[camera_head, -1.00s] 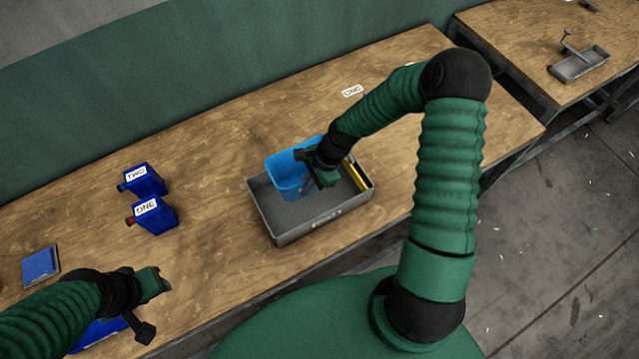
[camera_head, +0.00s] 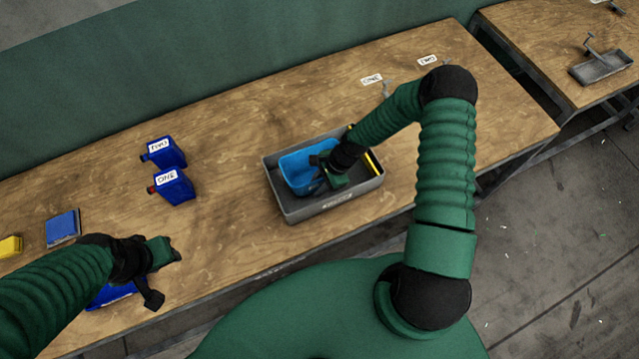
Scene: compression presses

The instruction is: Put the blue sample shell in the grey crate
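The blue sample shell (camera_head: 297,166) is a light blue, open-topped box inside the grey crate (camera_head: 300,213), in its left part. Its base is hidden, so I cannot tell whether it rests on the crate floor. My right gripper (camera_head: 319,175) is down in the crate at the shell's right wall and appears shut on it; its fingertips are partly hidden. My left gripper (camera_head: 163,274) is open and empty over the table's front left, apart from the shell and crate.
Two dark blue labelled canisters (camera_head: 163,152) (camera_head: 173,186) stand left of the crate. A blue flat block (camera_head: 63,227) and a yellow block (camera_head: 10,246) lie farther left. A yellow piece (camera_head: 373,161) is at the crate's right. A second table with a grey tray (camera_head: 600,68) is at right.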

